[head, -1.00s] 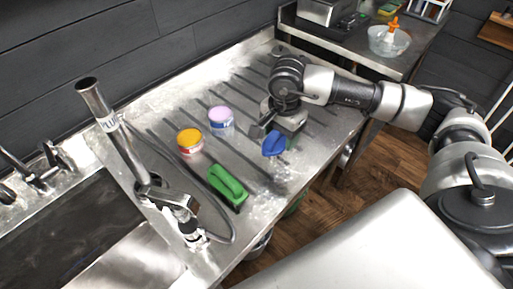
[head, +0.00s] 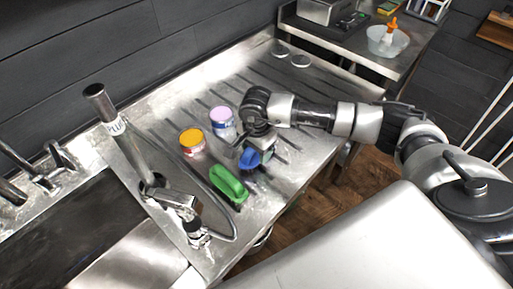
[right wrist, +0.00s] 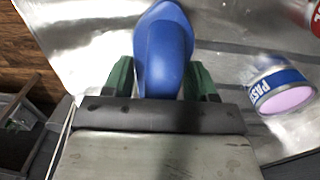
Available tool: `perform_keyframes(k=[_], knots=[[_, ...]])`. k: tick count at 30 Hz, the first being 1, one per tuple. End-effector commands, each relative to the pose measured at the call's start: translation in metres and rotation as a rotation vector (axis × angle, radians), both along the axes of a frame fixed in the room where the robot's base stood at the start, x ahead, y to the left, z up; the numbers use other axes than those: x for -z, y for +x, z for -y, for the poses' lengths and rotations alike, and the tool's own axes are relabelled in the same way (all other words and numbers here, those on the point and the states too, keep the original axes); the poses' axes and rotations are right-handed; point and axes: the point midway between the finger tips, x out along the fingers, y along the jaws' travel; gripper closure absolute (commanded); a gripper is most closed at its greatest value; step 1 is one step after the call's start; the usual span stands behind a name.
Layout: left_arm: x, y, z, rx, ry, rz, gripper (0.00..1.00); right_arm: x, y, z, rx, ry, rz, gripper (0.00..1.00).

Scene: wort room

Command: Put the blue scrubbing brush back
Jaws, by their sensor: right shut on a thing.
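The blue scrubbing brush (head: 250,158) is at the front middle of the ribbed steel drainboard, just right of a green brush (head: 229,184). My right gripper (head: 257,143) is shut on it from behind. In the right wrist view, the blue handle (right wrist: 165,48) sits between the two dark green fingers of my right gripper (right wrist: 162,80). Its underside is hidden, and I cannot tell whether it touches the drainboard (head: 290,90). My left gripper is not in view.
A tub with an orange lid (head: 192,141) and a tub with a pink-lilac lid (head: 222,118) stand close behind and left. A bowl with an orange-topped bottle (head: 388,40) is at the back right.

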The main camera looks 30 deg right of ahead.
Motion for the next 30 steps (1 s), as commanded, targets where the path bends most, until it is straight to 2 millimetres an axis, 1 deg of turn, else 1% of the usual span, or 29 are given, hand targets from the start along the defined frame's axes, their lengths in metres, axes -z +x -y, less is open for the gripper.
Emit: perform_keyframes(k=[3, 4, 8, 9, 16, 20, 23, 30], knots=[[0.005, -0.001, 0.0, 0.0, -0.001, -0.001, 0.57, 0.004, 0.0, 0.0, 0.0, 0.0, 0.001, 0.65], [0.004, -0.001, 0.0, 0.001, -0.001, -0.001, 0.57, 0.003, 0.0, 0.0, 0.0, 0.0, 0.0, 0.4], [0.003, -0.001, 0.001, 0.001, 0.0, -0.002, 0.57, 0.002, 0.0, 0.0, 0.0, 0.0, 0.0, 0.2], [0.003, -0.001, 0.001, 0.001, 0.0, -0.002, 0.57, 0.002, 0.0, 0.0, 0.0, 0.0, 0.0, 0.17], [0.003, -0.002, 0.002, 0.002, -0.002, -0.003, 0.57, 0.002, 0.0, 0.0, 0.001, 0.0, 0.0, 0.17], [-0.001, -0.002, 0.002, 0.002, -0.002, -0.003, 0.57, -0.004, 0.0, 0.0, 0.001, 0.0, 0.001, 0.17], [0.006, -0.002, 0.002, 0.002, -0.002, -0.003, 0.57, -0.017, 0.001, 0.0, 0.0, 0.002, 0.005, 0.17], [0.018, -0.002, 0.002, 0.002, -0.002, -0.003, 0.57, -0.069, 0.001, 0.0, -0.001, 0.001, 0.006, 0.17]])
